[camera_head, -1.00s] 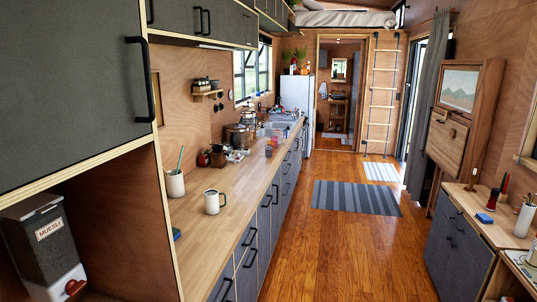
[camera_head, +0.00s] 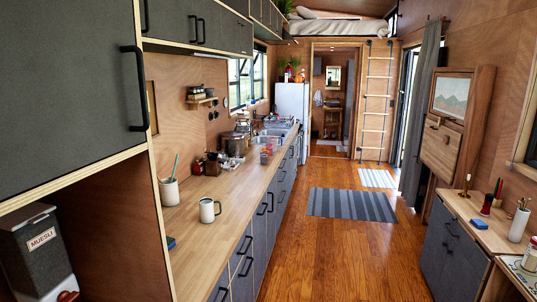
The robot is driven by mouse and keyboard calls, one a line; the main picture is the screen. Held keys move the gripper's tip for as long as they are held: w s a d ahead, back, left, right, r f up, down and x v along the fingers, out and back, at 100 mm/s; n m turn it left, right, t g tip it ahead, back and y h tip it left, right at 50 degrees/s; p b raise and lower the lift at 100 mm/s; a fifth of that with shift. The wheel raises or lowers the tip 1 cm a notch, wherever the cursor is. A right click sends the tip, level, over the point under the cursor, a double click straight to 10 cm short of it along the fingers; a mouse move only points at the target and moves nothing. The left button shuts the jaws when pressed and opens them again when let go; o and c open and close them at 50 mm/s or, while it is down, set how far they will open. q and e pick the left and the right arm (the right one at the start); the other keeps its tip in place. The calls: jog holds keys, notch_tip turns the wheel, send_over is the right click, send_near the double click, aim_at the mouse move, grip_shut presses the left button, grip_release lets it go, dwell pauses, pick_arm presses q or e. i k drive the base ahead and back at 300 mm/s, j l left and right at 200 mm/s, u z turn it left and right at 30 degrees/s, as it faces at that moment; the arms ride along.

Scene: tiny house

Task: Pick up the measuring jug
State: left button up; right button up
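I cannot make out a measuring jug for certain in this view. A pale mug-like vessel with a dark handle (camera_head: 208,210) stands upright on the near part of the wooden counter (camera_head: 200,240). A white pot holding a green utensil (camera_head: 169,191) stands behind it to the left, near the wall. Neither of my grippers shows.
A muesli dispenser (camera_head: 40,245) stands in the open nook at near left. Grey upper cabinets (camera_head: 70,80) overhang it. The wooden floor (camera_head: 320,260) is clear up to a striped rug (camera_head: 350,205). A cabinet with desk items (camera_head: 450,240) lines the right side.

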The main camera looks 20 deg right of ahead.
aim_at(273, 140)
jog(key=i+l+z, duration=0.35)
jog(key=l, duration=0.3)
jog(key=i+l+z, duration=0.3)
jog(key=i+l, duration=0.2)
jog(key=i+l+z, duration=0.2)
jog(key=i, duration=1.2)
jog(key=i+l+z, duration=0.25)
jog(key=i, duration=1.1)
jog(key=i+u, duration=0.15)
jog(key=i, duration=1.9)
